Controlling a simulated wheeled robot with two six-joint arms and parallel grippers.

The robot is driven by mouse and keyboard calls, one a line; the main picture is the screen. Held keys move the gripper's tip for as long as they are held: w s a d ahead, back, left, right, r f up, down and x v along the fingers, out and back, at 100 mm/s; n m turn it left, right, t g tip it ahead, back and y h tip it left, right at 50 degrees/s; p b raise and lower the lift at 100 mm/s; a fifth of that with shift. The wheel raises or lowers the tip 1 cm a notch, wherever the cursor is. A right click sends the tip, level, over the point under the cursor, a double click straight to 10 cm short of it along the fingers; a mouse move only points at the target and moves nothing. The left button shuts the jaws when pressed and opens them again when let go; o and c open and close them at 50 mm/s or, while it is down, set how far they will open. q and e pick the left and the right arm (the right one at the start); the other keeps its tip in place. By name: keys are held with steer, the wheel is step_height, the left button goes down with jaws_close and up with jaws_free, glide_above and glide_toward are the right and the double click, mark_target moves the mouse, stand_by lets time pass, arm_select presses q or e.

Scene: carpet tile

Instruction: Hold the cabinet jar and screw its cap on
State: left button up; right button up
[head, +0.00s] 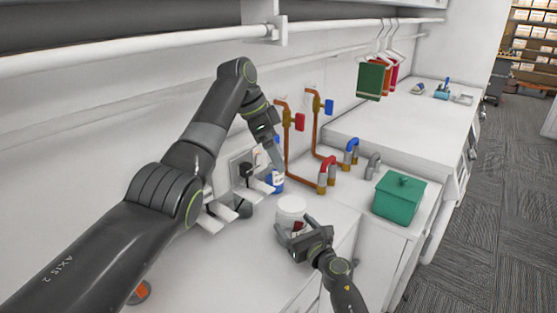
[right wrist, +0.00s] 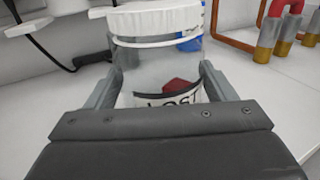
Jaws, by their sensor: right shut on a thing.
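The jar (head: 291,222) stands on the white counter, clear-walled, with a red thing inside and a dark-lettered label reading "LOST" (right wrist: 168,98). A white cap (head: 291,204) is at its top; in the right wrist view the cap (right wrist: 155,18) sits over the mouth, with a thin white ring just below it. I cannot tell how tightly it sits. My right gripper (head: 300,241) is shut on the jar body, one finger on each side. My left gripper (head: 276,164) points down behind the jar, apart from the cap, near a blue item; its jaw opening is unclear.
A blue container (head: 275,182) stands behind the jar. Copper pipes with red and blue valves (head: 300,122) rise at the wall. A green lidded box (head: 399,197) stands to the right. White brackets and a black plug with cable (head: 246,172) are at the left. The counter's front edge is close.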

steer(key=o, duration=1.9)
steer(key=shift+s, duration=0.1)
steer(key=shift+s+d, duration=0.2)
steer(key=p+v, duration=0.1)
steer(key=v, duration=0.4)
steer(key=shift+s+d+p, duration=0.1)
steer(key=shift+s+p, duration=0.15)
steer(key=shift+p, duration=0.1)
steer(key=v, duration=1.1)
steer(key=shift+s, duration=0.1)
